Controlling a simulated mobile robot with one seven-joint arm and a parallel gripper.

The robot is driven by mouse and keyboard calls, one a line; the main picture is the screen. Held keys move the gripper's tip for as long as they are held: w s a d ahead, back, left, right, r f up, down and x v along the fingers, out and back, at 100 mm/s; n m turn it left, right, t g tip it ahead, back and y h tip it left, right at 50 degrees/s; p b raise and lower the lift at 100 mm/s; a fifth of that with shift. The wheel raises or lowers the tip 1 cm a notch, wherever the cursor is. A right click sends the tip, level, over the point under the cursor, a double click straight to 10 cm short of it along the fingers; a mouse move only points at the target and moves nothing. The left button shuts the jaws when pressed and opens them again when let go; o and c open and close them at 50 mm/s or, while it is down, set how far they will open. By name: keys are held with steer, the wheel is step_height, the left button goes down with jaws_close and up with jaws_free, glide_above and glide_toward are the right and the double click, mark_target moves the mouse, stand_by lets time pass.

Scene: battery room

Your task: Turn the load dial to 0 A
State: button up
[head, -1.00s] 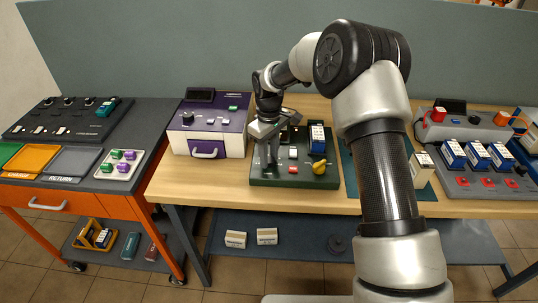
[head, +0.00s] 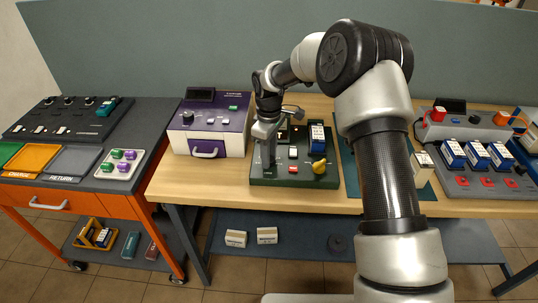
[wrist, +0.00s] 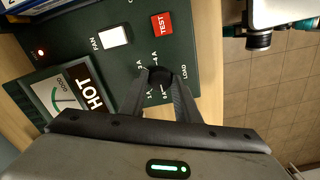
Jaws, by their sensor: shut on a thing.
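The load dial (wrist: 160,77) is a small black round knob on a dark green panel (wrist: 190,35), with white ampere marks around it and the word LOAD beside it. My gripper (wrist: 160,84) is shut on the dial, one finger on each side. Which mark the dial points at cannot be made out, since the fingers cover part of it. In the head view my gripper (head: 266,164) reaches down to the left part of the green tester (head: 305,183), and the dial is hidden there.
A blue battery (head: 317,138) and a yellow knob (head: 319,167) are on the tester's right. A purple charger (head: 208,133) stands close on the left.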

steer(key=o, duration=1)
steer(key=shift+o, duration=0.2)
step_height(320, 180, up, 18)
steer(key=shift+f+p, duration=0.2)
steer(key=shift+p, duration=0.1)
